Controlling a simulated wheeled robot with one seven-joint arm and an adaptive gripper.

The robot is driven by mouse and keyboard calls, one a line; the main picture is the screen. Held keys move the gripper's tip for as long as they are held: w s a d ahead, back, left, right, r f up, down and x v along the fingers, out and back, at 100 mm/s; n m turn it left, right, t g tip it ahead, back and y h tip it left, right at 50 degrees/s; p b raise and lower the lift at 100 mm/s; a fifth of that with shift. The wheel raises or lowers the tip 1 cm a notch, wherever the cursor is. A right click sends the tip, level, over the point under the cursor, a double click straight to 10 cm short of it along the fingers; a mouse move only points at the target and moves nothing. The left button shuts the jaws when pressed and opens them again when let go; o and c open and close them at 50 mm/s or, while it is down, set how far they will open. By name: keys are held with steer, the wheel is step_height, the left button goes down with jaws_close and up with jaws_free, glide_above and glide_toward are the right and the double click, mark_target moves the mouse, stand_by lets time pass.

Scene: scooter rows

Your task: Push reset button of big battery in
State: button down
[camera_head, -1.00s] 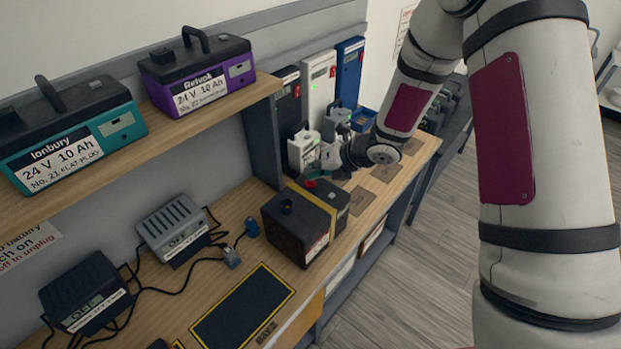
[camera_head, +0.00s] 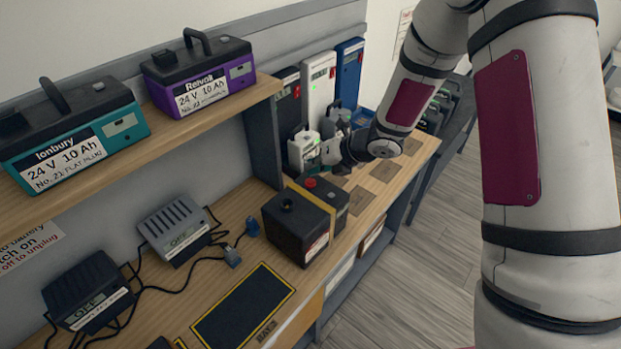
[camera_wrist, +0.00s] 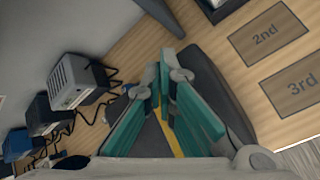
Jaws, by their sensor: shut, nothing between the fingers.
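The big battery (camera_head: 297,232) is a black box with a yellow strap, standing on the wooden bench. A red button (camera_head: 310,182) shows on its far end; I take it for the reset button. In the wrist view the battery's dark top (camera_wrist: 235,95) lies behind my fingers, with part of the yellow strap (camera_wrist: 171,142) between them. My gripper (camera_wrist: 166,66) has teal fingers, shut and empty, pointing toward the battery. The button cannot be made out in the wrist view.
Small pale battery units (camera_head: 304,153) stand behind my gripper near upright chargers (camera_head: 319,88). Marked pads (camera_head: 385,171) lie to the right. Two chargers with cables (camera_head: 172,228) are at left. A shelf above holds teal (camera_head: 75,140) and purple (camera_head: 200,75) batteries.

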steer(key=shift+r, duration=0.3)
step_height(320, 180, up, 5)
steer(key=shift+f+p, duration=0.1)
steer(key=shift+p, duration=0.7)
stand_by(0.5)
